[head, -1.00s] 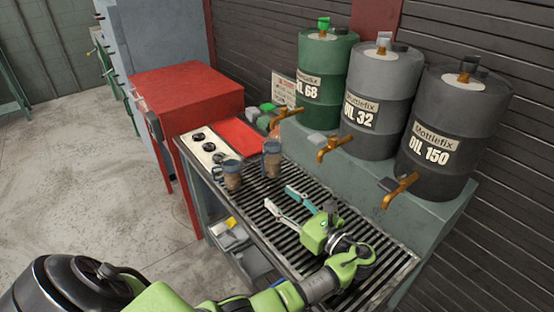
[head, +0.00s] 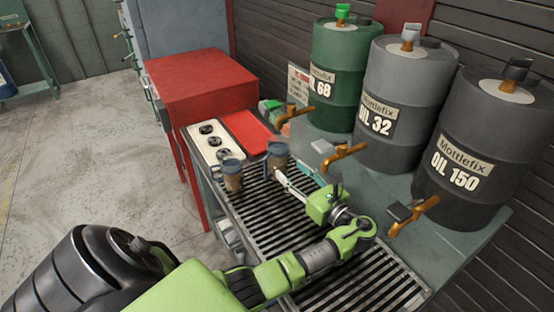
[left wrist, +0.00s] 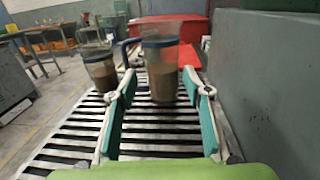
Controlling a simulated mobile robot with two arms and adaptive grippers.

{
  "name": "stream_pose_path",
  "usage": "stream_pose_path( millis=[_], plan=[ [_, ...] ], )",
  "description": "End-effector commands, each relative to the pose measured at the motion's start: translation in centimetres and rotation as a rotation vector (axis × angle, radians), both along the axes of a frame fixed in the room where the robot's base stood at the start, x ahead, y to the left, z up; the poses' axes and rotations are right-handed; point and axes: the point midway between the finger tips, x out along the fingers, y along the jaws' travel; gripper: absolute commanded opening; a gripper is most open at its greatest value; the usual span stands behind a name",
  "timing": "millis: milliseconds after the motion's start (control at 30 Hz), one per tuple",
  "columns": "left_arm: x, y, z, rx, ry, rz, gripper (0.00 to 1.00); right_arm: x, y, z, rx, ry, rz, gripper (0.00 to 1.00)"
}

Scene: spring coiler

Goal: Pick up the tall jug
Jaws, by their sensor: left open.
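The tall jug (head: 277,158) is see-through with a blue rim and brown contents. It stands upright on the slatted grate (head: 300,255). In the left wrist view the tall jug (left wrist: 162,75) is straight ahead, with its blue handle to the left. A shorter similar jug (head: 232,177) stands to its left, and also shows in the left wrist view (left wrist: 101,70). My left gripper (head: 287,175) is open, its fingertips close to the tall jug; the left wrist view shows them on either side of it (left wrist: 160,88). I cannot tell whether they touch it. My right gripper is out of view.
Green (head: 345,75), grey (head: 400,95) and dark (head: 475,145) oil drums with brass taps stand on a ledge right of the grate. A red tray (head: 248,133) and a panel with black knobs (head: 208,145) lie beyond the jugs. A red cabinet (head: 200,75) stands behind.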

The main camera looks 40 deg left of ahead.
Motion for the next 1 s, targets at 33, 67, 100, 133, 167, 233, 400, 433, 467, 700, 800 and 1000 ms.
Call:
stream_pose_path(
  millis=[33,67,100,133,167,233,400,433,467,700,800,1000],
  plan=[
    [0.1,0.6,-0.1,0.001,-0.001,0.000,0.45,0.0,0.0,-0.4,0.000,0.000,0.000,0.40],
    [0.2,0.8,-0.1,0.001,-0.001,0.000,0.45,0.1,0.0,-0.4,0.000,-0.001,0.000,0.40],
    [0.3,1.1,-0.1,0.000,-0.002,-0.001,0.45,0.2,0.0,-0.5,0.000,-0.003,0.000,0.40],
    [0.3,1.2,0.0,-0.001,-0.002,-0.001,0.45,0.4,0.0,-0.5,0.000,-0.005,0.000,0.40],
    [0.3,1.3,0.0,-0.001,-0.002,-0.001,0.45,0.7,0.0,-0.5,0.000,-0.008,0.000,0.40],
    [0.3,1.5,-0.1,-0.001,-0.002,-0.001,0.45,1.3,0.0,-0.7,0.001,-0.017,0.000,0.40],
    [0.6,2.9,-0.5,0.002,-0.002,0.001,0.45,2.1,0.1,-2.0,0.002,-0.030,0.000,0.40],
    [0.7,3.2,-0.7,0.001,-0.002,0.001,0.45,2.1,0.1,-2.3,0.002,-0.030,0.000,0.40],
    [0.8,3.5,-0.7,0.000,-0.003,0.000,0.45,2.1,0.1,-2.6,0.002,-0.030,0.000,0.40],
    [1.4,6.2,-0.6,0.000,-0.002,-0.002,0.45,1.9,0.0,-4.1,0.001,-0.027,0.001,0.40],
    [1.4,6.3,-0.4,-0.001,-0.001,-0.003,0.45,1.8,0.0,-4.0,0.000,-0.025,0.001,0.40],
    [1.4,6.3,-0.4,-0.001,-0.001,-0.002,0.22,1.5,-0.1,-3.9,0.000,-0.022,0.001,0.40]
  ],
)
